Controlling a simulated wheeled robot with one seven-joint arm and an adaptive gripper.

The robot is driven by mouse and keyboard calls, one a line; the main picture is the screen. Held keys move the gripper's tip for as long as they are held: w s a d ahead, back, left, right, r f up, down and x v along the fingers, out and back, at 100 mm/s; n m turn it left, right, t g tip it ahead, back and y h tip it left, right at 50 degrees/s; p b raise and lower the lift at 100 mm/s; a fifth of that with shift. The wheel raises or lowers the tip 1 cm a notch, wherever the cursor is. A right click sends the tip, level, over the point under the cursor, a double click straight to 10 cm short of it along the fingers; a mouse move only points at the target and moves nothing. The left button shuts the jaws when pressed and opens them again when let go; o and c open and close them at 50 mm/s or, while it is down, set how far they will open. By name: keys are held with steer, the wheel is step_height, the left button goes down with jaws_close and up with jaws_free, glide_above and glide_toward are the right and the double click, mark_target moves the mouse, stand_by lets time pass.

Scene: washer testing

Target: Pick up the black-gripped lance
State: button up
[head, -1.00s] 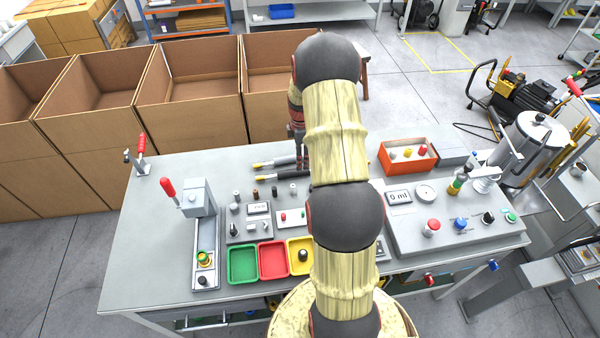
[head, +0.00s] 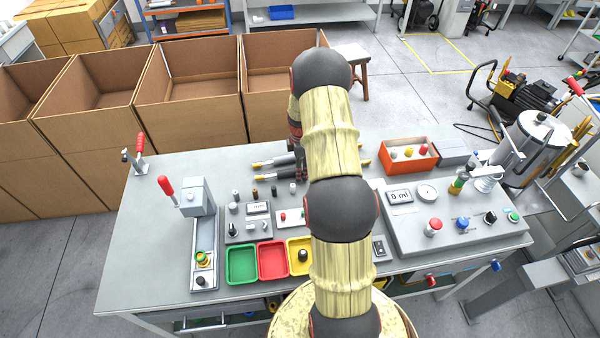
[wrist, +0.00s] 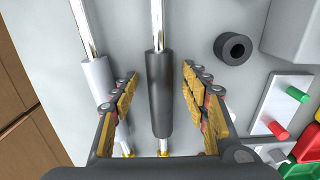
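The black-gripped lance (wrist: 158,95) lies on the table, its black grip and bright metal tube running up the wrist view. My gripper (wrist: 160,78) is open, with one padded finger on each side of the black grip and a gap showing on both sides. A grey-gripped lance (wrist: 98,78) lies parallel just to the left, close beside and partly behind the left finger. In the head view, lance grips with yellow ends (head: 278,162) show on the table behind my arm, which hides their middle parts and most of my gripper.
A black ring-shaped part (wrist: 233,48) and a panel with red and green buttons (wrist: 285,110) are right of the gripper. Cardboard boxes (head: 190,115) stand behind the table. An orange bin (head: 408,160) and a control unit (head: 410,235) are on the right.

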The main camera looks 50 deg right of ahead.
steer(key=shift+c, duration=1.2)
jaws_close()
steer(key=shift+r, duration=0.1)
